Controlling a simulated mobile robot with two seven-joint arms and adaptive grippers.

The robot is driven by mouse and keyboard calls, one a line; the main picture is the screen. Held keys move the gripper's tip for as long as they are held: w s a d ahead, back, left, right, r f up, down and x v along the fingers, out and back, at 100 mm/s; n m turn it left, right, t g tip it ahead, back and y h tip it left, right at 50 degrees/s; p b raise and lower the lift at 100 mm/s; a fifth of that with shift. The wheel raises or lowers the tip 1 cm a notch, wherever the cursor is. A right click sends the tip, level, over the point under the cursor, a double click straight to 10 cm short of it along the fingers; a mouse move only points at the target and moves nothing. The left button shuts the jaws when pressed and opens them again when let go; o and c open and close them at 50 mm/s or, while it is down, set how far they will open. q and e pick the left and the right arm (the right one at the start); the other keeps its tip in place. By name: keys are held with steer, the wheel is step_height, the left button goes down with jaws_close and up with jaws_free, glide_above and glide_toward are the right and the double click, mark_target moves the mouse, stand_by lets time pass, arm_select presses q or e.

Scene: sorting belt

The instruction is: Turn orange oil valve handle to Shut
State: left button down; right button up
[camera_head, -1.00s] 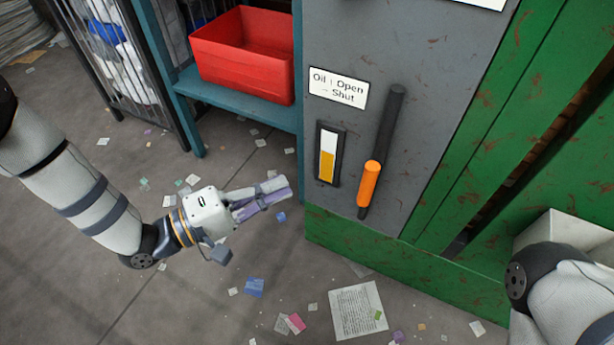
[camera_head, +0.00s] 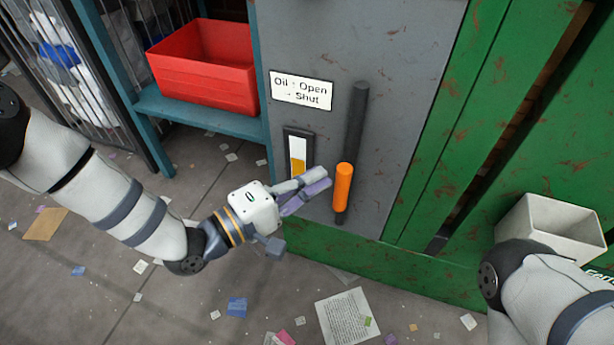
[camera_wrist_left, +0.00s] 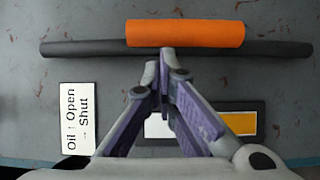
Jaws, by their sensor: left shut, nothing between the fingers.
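The orange valve handle (camera_head: 343,187) lies along the lower part of a dark pipe (camera_head: 355,120) on the grey panel, in line with it. It also shows in the left wrist view (camera_wrist_left: 185,33), above my fingertips, with the pipe (camera_wrist_left: 85,48) running sideways. My left gripper (camera_head: 322,178) is shut and empty, its tips just left of the handle in the head view. In the left wrist view the tips (camera_wrist_left: 160,62) overlap the pipe's lower edge; contact is unclear. The white Oil label (camera_head: 301,90) reads Open with an up arrow and Shut with a right arrow.
A framed gauge (camera_head: 298,153) with yellow fill sits left of the handle, partly behind my left fingers. A red bin (camera_head: 205,82) stands on a teal shelf. Green machine panels (camera_head: 475,110) and a pale bin (camera_head: 550,225) are at right. Paper scraps litter the floor.

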arm_select(q)
steer(key=shift+s+d+r+m+p, duration=0.1)
steer(key=shift+d+r+m+p, duration=0.15)
steer(key=shift+p, duration=0.35)
arm_select(e)
steer(key=shift+w+r, duration=0.15)
steer(key=shift+r, duration=0.35)
arm_select(q)
steer(key=shift+m, duration=0.25)
arm_select(e)
steer(key=shift+w+r, duration=0.1)
steer(key=shift+r, duration=0.1)
